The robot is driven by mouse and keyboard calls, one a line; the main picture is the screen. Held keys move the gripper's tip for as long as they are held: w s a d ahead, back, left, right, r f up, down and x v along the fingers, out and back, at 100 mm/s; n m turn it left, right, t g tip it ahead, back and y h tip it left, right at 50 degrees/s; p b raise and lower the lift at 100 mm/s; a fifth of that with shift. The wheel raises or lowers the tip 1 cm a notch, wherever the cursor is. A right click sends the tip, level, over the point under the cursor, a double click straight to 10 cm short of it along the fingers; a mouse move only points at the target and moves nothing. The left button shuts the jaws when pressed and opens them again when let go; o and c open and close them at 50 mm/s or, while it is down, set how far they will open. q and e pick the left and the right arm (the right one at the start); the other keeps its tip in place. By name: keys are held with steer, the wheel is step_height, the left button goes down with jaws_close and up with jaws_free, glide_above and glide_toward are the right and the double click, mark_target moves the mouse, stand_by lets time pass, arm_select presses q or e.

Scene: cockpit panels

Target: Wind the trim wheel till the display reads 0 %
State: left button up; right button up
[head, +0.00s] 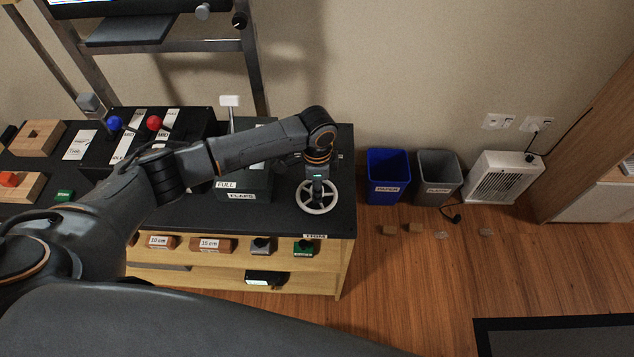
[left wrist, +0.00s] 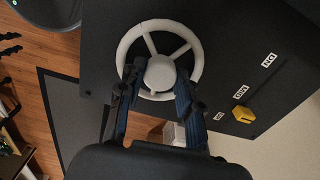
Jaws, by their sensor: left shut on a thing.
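The trim wheel (head: 304,202) is a pale spoked wheel at the right end of the dark console top, near the TRIM label (head: 315,236). It fills the upper middle of the left wrist view (left wrist: 194,49), with its round hub in the centre. My left gripper (head: 318,188) reaches down onto the wheel from above. In the left wrist view its two fingers (left wrist: 158,88) lie on either side of the hub and are shut on the wheel. I cannot make out a trim display or its reading. My right gripper is not in view.
The FLAPS box (head: 245,188) with a white lever stands left of the wheel. Blue (head: 114,122) and red (head: 154,122) knobs are farther left. A yellow knob (left wrist: 243,114) sits beside small labels. A blue bin (head: 388,168) and grey bin (head: 437,170) stand right of the console.

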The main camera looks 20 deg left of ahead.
arm_select(q)
steer(key=shift+m, duration=0.7)
steer(key=o, duration=1.2)
steer(key=shift+c, duration=0.2)
steer(key=shift+r, duration=0.1)
step_height(320, 180, up, 12)
